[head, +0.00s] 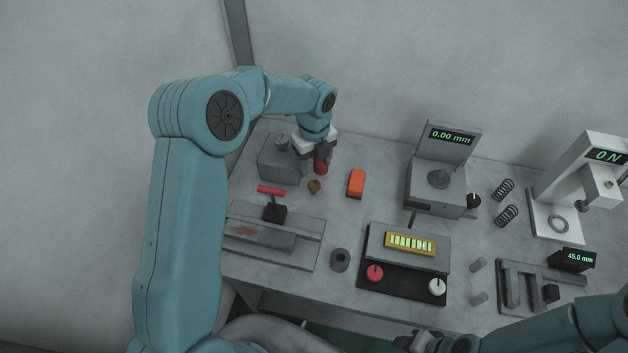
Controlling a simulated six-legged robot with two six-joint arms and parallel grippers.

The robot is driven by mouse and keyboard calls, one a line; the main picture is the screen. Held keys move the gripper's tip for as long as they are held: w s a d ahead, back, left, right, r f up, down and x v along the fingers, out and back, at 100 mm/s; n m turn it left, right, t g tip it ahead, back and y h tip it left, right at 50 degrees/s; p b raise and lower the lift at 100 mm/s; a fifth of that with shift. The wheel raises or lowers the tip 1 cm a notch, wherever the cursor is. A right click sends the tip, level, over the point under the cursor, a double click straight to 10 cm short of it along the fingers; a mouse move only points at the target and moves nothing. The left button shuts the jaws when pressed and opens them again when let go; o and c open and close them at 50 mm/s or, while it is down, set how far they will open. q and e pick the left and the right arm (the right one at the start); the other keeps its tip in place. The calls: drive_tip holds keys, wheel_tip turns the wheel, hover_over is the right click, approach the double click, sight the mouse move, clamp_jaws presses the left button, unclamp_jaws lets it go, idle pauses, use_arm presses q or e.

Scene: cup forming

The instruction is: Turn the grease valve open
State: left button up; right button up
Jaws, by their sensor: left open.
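A grey box (279,165) with a short cylinder on top stands at the back left of the bench. A red rounded knob (321,168) is at its right side; it looks like the grease valve, but I cannot tell for certain. My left gripper (322,155) is open, pointing down at the red knob from above. Its fingers hide the knob's top, and I cannot tell whether they touch it. A small brass piece (314,186) lies just in front. My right gripper (418,341) is partly visible at the bottom edge, its fingers unclear.
An orange block (356,183) stands right of the knob. A clamp with a red handle (271,190) is in front. A control box (408,247), a gauge stand (437,185), springs (505,216) and a white press (556,213) fill the right side.

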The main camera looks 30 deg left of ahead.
sight(314, 185)
use_arm(q)
wheel_tip(314, 185, down, 10)
drive_tip(key=shift+d+r+p, duration=0.1)
drive_tip(key=shift+p, duration=0.65)
drive_tip(key=shift+s, duration=0.1)
drive_tip(key=c, duration=1)
